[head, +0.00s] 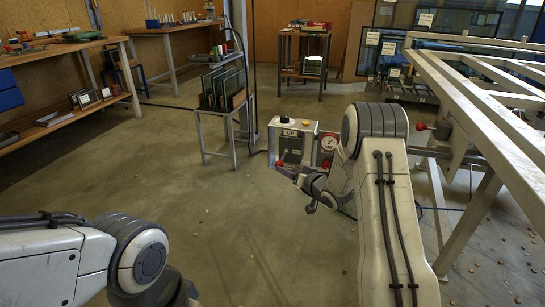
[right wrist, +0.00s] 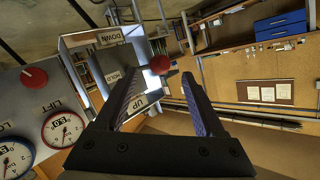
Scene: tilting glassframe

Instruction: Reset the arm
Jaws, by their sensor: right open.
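My right arm (head: 378,195) reaches in from the bottom right of the head view. My right gripper (head: 288,171) is in front of the lower part of a grey control box (head: 312,128). In the right wrist view my right gripper (right wrist: 160,78) is open, its two dark fingers apart. A red lever knob (right wrist: 160,64) shows between and beyond the fingertips, close to the UP label (right wrist: 137,103); I cannot tell whether they touch it. My left arm (head: 130,255) is at the bottom left of the head view. Its gripper is out of sight.
A pale metal frame table (head: 490,110) stands at the right, close to my right arm. A small stand with glass panes (head: 223,88) is behind the control box. Workbenches (head: 60,52) line the left. The middle floor is mostly clear.

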